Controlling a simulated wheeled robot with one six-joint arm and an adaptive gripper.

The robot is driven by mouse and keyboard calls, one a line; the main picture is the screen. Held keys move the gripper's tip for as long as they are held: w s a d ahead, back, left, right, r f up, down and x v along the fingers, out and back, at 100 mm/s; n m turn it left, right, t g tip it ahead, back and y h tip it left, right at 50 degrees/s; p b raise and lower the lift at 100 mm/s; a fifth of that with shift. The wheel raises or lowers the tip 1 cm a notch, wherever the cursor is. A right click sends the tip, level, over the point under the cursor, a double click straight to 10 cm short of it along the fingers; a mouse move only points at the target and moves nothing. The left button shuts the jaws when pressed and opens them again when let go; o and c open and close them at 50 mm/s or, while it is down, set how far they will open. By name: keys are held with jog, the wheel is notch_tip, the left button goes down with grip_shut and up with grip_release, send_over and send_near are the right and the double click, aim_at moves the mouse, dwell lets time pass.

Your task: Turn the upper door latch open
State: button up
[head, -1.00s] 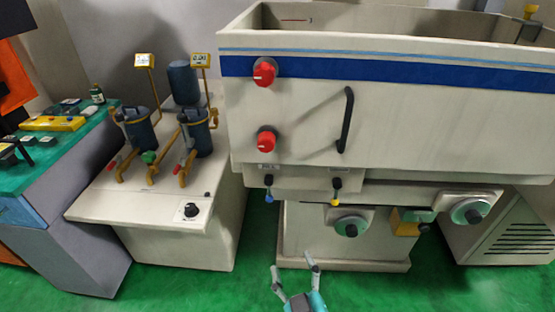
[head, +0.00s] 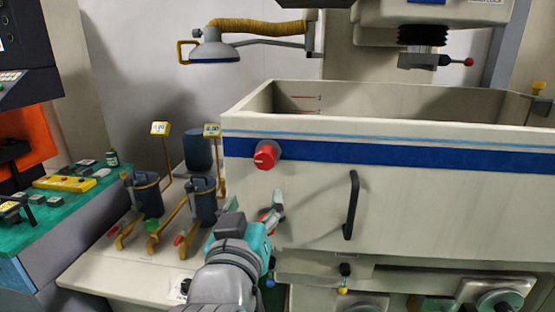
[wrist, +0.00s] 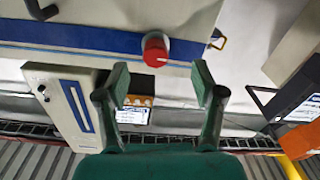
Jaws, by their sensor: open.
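The upper door latch is a red knob (head: 266,154) on the blue stripe of the tank door (head: 305,190) in the head view. It also shows in the wrist view, just beyond and between my fingertips (wrist: 155,48). My gripper (head: 277,208) is open and empty, below the upper latch and in front of the door. In the wrist view the open fingers (wrist: 160,85) are apart, with the knob clear of both. The lower red latch (head: 264,216) is mostly hidden behind my gripper.
A black bar handle (head: 351,205) stands out from the door to the right of the latches. A bench with pumps and filters (head: 201,205) is at the left. The door face around the upper latch is clear.

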aim_at(264, 162)
jog(key=shift+m+h, duration=0.3)
jog(key=shift+m, duration=0.2)
jog(key=w+r, duration=0.1)
jog(key=w, duration=0.2)
jog(key=w+r, duration=0.1)
jog(key=w, duration=0.3)
jog(key=w+r, duration=0.1)
jog(key=w, duration=0.2)
jog(key=shift+w+d+r, duration=0.1)
jog(key=shift+w+d, duration=0.1)
jog(key=shift+w, duration=0.05)
jog(key=c, duration=1.1)
